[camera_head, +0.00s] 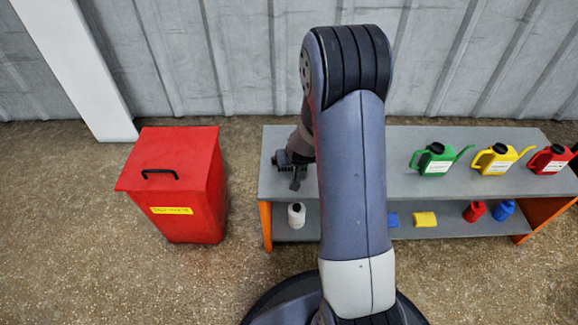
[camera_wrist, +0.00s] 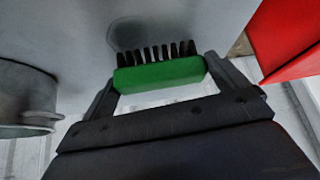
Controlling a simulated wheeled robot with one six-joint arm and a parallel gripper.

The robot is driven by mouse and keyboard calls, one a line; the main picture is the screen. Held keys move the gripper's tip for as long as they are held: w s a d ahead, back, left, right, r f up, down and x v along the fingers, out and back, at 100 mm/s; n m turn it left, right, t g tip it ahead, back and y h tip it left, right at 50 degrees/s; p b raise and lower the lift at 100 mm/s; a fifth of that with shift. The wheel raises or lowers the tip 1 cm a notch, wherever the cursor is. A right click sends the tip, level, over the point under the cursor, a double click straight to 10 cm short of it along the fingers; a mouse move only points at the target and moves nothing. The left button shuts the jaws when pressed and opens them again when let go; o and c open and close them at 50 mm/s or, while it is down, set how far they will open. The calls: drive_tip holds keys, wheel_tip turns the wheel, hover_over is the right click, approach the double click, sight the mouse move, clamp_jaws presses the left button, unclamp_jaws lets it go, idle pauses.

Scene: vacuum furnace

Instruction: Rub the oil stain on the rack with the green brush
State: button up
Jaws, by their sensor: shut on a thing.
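The green brush (camera_wrist: 160,75) with black bristles shows in the wrist view. My gripper (camera_wrist: 161,74) is shut on it, one finger at each end of the green block. The bristles point away from my gripper toward the rack's grey surface (camera_wrist: 215,22). A dark round oil stain (camera_wrist: 128,32) lies on that surface, just past the bristles. The bristle tips overlap its near edge in the picture; I cannot tell whether they touch it. In the head view my gripper (camera_head: 297,180) is over the left end of the rack (camera_head: 400,140); brush and stain cannot be made out there.
A red bin (camera_head: 175,190) stands left of the rack. Green (camera_head: 435,160), yellow (camera_head: 495,160) and red (camera_head: 550,160) cans stand on the right of the top. The lower shelf holds a white bottle (camera_head: 296,214) and several small items. My arm hides the middle.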

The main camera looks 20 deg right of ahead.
drive_tip(key=shift+s+d+b, duration=0.2)
drive_tip(key=shift+d+b, duration=0.5)
drive_tip(key=shift+b, duration=0.7)
drive_tip(key=b, duration=0.1)
drive_tip(key=d+b, duration=0.1)
drive_tip(key=b, duration=0.1)
drive_tip(key=shift+s+d+f, duration=0.2)
drive_tip(key=shift+s+d, duration=0.05)
drive_tip(key=shift+s+d+r, duration=0.1)
drive_tip(key=shift+s+d, duration=0.1)
drive_tip(key=shift+d, duration=0.25)
drive_tip(key=shift+s+d, duration=0.2)
drive_tip(key=shift+d, duration=0.25)
wheel_tip(320, 180, up, 6)
drive_tip(key=p, duration=0.5)
drive_tip(key=shift+w+r, duration=0.1)
drive_tip(key=shift+r+p, duration=1.1)
drive_tip(key=shift+r, duration=0.35)
